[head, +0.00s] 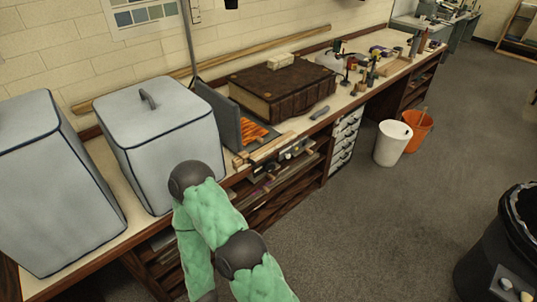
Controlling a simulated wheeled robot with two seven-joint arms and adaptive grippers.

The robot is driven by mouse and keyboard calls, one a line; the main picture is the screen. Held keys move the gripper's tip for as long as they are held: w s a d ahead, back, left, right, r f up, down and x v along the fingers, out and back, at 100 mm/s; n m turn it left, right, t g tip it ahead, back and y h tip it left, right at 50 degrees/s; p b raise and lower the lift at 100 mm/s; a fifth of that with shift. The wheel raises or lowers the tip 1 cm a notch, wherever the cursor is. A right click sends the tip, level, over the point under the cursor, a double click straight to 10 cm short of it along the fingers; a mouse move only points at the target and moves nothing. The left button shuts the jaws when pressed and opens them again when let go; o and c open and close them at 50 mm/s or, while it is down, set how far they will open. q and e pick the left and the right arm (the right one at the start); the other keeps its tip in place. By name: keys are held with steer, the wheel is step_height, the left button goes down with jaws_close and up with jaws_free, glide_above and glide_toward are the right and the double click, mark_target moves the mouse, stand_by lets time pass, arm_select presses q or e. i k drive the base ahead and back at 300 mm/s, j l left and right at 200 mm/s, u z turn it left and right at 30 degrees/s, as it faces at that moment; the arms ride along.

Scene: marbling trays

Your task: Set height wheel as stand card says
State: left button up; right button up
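I cannot make out a height wheel or a stand card in the head view. A thin upright pole (188,35) rises behind the bench near a grey upright panel (221,117). Several small dark upright pieces with red and yellow parts (351,68) stand farther along the bench, too small to read. A green-padded arm of mine with dark joints bends in the lower middle, in front of the bench. Neither of my grippers shows.
Two grey covered boxes (160,125) stand on the bench at left. A large brown book (283,91) lies mid-bench, near an orange patterned piece (255,132). A white bin (392,143), an orange bucket (417,130) and a black bin (500,250) stand on open floor.

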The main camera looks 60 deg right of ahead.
mark_target(270, 168)
steer(key=z, duration=2.05)
